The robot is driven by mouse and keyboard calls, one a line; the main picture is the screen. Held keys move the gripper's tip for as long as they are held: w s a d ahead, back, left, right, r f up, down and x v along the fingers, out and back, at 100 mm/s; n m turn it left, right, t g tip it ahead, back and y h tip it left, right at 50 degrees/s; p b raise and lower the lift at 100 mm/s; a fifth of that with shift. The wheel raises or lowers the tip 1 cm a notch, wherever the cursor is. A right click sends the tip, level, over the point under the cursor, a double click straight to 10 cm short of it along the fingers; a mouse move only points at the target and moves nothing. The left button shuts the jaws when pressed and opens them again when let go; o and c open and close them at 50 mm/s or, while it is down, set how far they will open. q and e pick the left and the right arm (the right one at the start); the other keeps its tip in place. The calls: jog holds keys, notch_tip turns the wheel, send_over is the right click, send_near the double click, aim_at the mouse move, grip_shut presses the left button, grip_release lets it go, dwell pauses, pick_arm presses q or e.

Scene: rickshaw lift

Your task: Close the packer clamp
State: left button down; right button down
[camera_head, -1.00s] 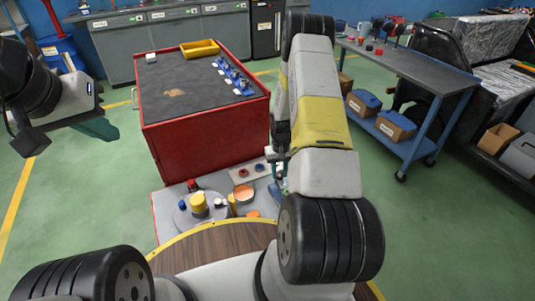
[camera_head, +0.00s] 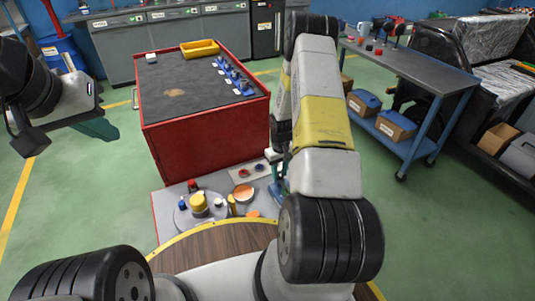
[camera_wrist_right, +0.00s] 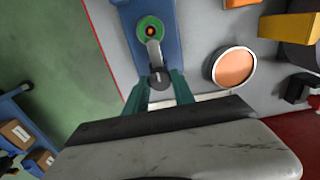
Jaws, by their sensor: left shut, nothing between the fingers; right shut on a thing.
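The packer clamp (camera_wrist_right: 152,35) shows in the right wrist view as a blue base with a green ring and a grey lever arm ending in a dark round knob. My right gripper (camera_wrist_right: 160,82) has its teal fingers shut on the clamp lever (camera_wrist_right: 155,60) at its knob end. In the head view my right gripper (camera_head: 277,165) is mostly hidden by my own arm, and only a bit of the blue clamp (camera_head: 275,190) shows. My left gripper (camera_head: 98,127) hangs at the far left over open floor, away from the clamp; its teal fingers are partly visible.
A grey board (camera_head: 168,215) carries the clamp, an orange disc (camera_head: 244,192), a round plate with a yellow cylinder (camera_head: 199,201), and red and blue knobs. A red cabinet (camera_head: 205,130) stands behind it. A blue workbench (camera_head: 425,85) is at the right. Green floor is free at left.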

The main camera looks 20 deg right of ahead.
aim_at(280, 174)
jog(key=c, duration=1.1)
grip_release()
jog(key=shift+o, duration=0.2)
jog(key=shift+r, duration=3.95)
